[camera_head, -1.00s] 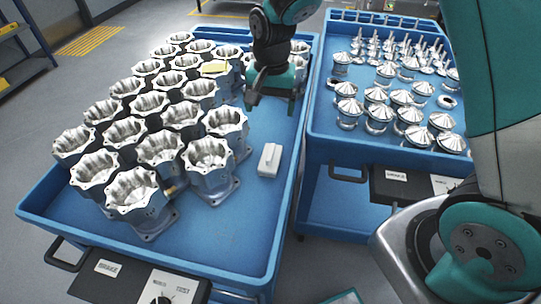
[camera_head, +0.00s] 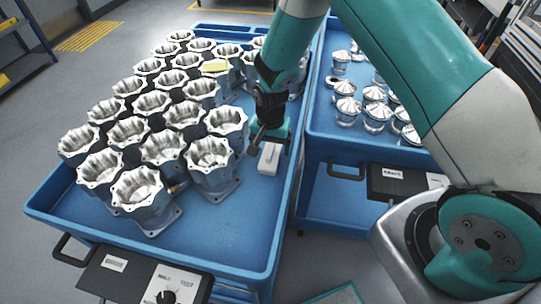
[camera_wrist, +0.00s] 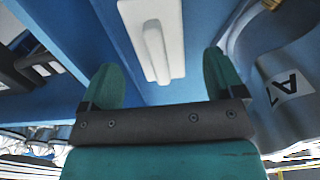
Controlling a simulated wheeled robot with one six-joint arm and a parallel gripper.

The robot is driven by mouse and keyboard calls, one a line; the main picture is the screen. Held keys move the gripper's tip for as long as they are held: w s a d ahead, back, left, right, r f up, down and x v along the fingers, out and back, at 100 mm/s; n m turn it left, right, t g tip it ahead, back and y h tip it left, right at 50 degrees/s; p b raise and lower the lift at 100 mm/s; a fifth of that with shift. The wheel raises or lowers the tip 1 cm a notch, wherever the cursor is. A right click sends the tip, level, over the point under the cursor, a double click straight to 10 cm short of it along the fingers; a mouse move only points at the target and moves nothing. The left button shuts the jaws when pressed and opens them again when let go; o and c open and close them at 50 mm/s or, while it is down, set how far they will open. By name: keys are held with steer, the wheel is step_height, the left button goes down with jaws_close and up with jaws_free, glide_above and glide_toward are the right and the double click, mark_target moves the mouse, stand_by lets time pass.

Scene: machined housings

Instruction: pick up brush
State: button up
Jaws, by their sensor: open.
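The brush (camera_head: 268,158) looks like a small white block with a raised bar-shaped handle. It lies flat on the blue floor of the left cart, right of the nearest housings. My gripper (camera_head: 268,141) is over its far end, pointing down, and partly hides that end. In the wrist view the brush (camera_wrist: 153,38) shows ahead of my gripper (camera_wrist: 160,62), roughly in line with the gap between the two teal fingers. The fingers are spread and hold nothing. I see no contact with the brush.
Several metal housings (camera_head: 163,147) fill the left cart; one stands close left of the brush. The cart's raised rim (camera_head: 287,200) is close on the right. A second blue cart holds metal parts (camera_head: 377,112).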

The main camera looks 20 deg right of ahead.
mark_target(270, 150)
step_height(270, 150, down, 4)
steer(key=shift+s+p, duration=0.15)
steer(key=shift+p, duration=0.25)
steer(key=c, duration=1)
steer(key=shift+c, duration=0.2)
steer(key=shift+r, duration=0.1)
step_height(270, 150, up, 20)
steer(key=b, duration=0.2)
